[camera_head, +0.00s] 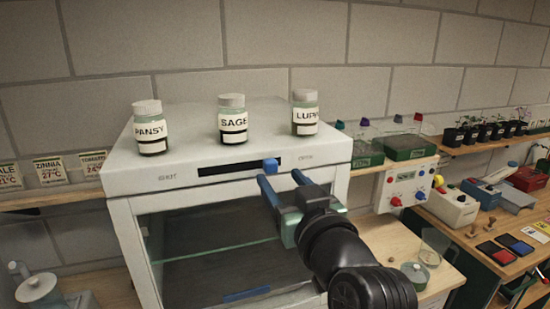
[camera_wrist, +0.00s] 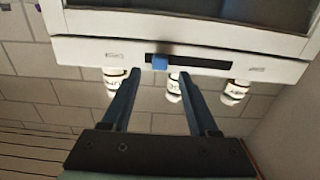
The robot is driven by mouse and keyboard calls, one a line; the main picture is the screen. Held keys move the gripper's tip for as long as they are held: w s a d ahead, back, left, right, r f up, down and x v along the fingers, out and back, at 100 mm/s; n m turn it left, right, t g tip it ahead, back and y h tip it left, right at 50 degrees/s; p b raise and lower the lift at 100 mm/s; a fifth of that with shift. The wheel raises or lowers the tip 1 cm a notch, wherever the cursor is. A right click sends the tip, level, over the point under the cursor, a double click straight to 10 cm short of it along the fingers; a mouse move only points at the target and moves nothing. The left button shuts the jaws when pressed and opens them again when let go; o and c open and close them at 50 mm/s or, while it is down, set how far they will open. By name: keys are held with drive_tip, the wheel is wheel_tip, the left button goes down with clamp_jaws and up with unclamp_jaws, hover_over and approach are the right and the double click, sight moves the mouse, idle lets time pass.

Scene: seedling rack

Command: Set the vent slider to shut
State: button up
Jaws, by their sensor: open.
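The vent slider's blue knob (camera_head: 270,165) sits at the right end of a dark slot (camera_head: 228,167) on the front of a white cabinet (camera_head: 122,185). A label that seems to read SHUT is left of the slot, and OPEN is right of it. My gripper (camera_head: 280,179) is open and empty in front of the knob, one blue finger to either side. In the wrist view, which is upside down, the knob (camera_wrist: 160,62) lies between and just beyond the fingertips (camera_wrist: 159,75). Contact with the knob cannot be told.
Jars labelled PANSY (camera_head: 150,128), SAGE (camera_head: 232,120) and a partly readable LUPI (camera_head: 305,115) stand on the cabinet top. A control box (camera_head: 405,185) and a clear cup (camera_head: 433,246) are to the right.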

sight(272, 168)
drive_tip(key=shift+p+x, duration=0.65)
drive_tip(key=shift+x, duration=1.4)
clamp_jaws()
